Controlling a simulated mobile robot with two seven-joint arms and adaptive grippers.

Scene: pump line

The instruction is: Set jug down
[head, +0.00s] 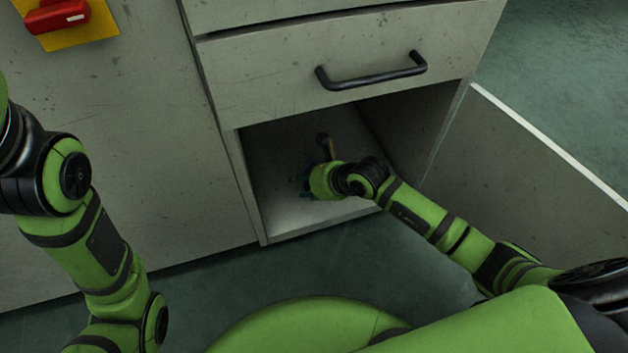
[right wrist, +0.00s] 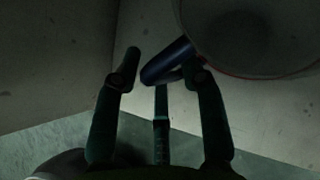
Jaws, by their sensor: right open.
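The jug (right wrist: 235,28) shows in the upper right of the right wrist view as a grey, round body with a reddish rim and a dark blue handle (right wrist: 168,62). It is cut off by the picture edge. My right gripper (head: 305,182) reaches into the open cabinet compartment in the head view. In the wrist view its dark fingers (right wrist: 160,78) are spread, with the handle end between or just above them; contact cannot be told. In the head view I cannot make out the jug. My left gripper is out of view.
The compartment (head: 283,150) lies under a closed drawer with a black handle (head: 371,75). Its side walls are close to my right arm. A grey panel (head: 530,165) with a white edge stands at the right. A red switch (head: 60,14) sits at upper left.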

